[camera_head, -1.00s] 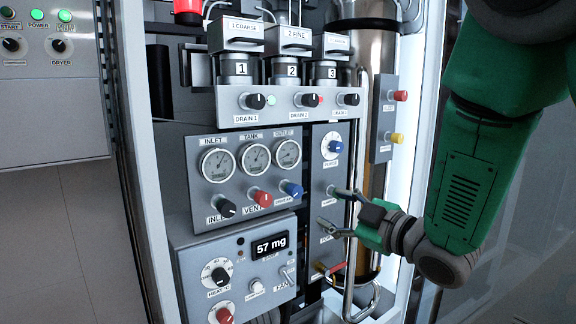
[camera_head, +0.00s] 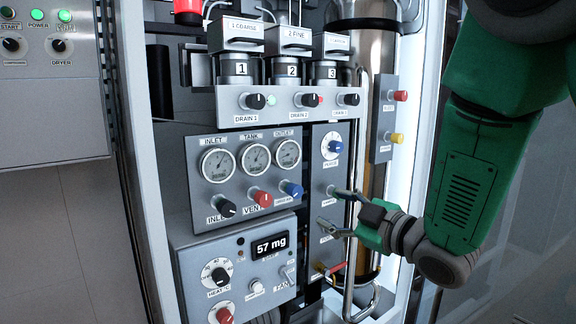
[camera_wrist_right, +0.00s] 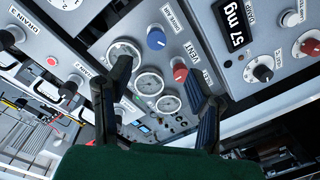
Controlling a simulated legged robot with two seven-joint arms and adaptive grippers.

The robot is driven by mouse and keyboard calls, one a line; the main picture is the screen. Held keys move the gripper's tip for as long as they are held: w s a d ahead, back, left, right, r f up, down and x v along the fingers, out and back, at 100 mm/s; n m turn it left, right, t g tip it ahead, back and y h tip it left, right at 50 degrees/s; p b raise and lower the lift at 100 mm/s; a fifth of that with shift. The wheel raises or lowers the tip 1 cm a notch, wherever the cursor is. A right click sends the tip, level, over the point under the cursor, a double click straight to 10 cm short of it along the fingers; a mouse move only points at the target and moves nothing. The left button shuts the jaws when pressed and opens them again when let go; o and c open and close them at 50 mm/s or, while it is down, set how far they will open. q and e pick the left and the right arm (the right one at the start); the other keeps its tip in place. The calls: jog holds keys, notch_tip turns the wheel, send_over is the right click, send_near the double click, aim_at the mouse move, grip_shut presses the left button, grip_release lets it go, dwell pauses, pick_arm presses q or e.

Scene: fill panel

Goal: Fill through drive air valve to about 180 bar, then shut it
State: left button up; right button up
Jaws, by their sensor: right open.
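The drive air valve is a blue knob (camera_head: 292,189) at the right end of a knob row, below three round gauges. In the right wrist view the blue knob (camera_wrist_right: 156,39) shows between and beyond my fingers. The tank gauge (camera_head: 255,157) sits between the inlet gauge (camera_head: 216,163) and outlet gauge (camera_head: 287,153); their needles are too small to read. My right gripper (camera_head: 334,210) is open and empty, to the right of the blue knob and apart from it. It also shows in the right wrist view (camera_wrist_right: 157,62). My left gripper is out of view.
The red vent knob (camera_head: 262,198) and black inlet knob (camera_head: 225,208) stand left of the blue knob. A display (camera_head: 271,246) reads 57 mg. A bent metal pipe (camera_head: 352,265) runs near my right gripper. Drain knobs (camera_head: 255,101) are above the gauges.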

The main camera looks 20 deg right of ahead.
aim_at(298, 195)
dwell(0.8)
jog(key=w+a+m+p, duration=0.1)
jog(key=w+m, duration=0.1)
jog(key=w, duration=0.1)
jog(key=w+a+m+p, duration=0.1)
jog(key=w+m+p, duration=0.1)
jog(key=w, duration=0.2)
jog(key=w+a+m+p, duration=0.1)
jog(key=w+a, duration=0.1)
jog(key=w, duration=0.1)
jog(key=shift+w+f+m+p, duration=0.25)
jog(key=shift+f+m+p, duration=0.05)
jog(key=shift+m+p, duration=0.1)
jog(key=shift+w, duration=0.45)
jog(key=shift+a, duration=0.15)
jog(key=shift+a, duration=0.1)
grip_shut()
